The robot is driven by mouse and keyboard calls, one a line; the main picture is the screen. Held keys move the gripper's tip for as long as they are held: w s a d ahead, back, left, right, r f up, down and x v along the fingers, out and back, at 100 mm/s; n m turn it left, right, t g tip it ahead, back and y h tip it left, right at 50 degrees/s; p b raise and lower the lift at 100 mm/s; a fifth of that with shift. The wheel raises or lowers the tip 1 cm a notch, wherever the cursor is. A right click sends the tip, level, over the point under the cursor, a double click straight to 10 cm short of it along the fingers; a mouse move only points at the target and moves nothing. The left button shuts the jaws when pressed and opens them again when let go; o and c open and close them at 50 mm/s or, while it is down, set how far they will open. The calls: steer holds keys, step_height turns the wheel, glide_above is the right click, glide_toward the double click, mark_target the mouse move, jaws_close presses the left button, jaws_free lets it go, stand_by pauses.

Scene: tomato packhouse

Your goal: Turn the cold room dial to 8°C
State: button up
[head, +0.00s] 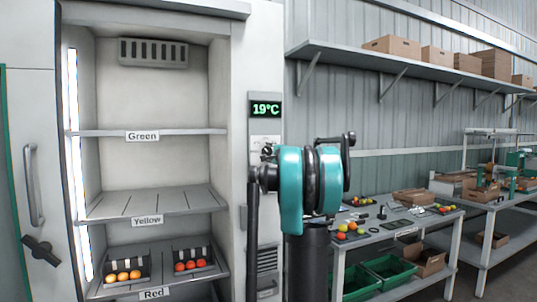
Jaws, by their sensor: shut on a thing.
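The cold room's display (265,109) reads 19°C in green, on the white panel right of the open shelves. The dial (267,149) sits below it, small and dark, on a pale plate (264,140). My gripper (267,154) is at the dial, shut on it. My teal and black arm is in front and hides the lower part of the panel. The dial's pointer and markings are too small to read.
The cold room shelves are labelled Green (142,136), Yellow (147,221) and Red (153,293); trays of tomatoes (122,276) stand on the Red shelf. A worktable (408,231) with tomatoes and green crates (389,270) is at the right. Boxes line a wall shelf.

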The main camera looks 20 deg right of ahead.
steer(key=o, duration=1.2)
steer(key=shift+c, duration=0.2)
steer(key=s, duration=1.2)
steer(key=shift+d, duration=0.2)
steer(key=shift+f, duration=0.1)
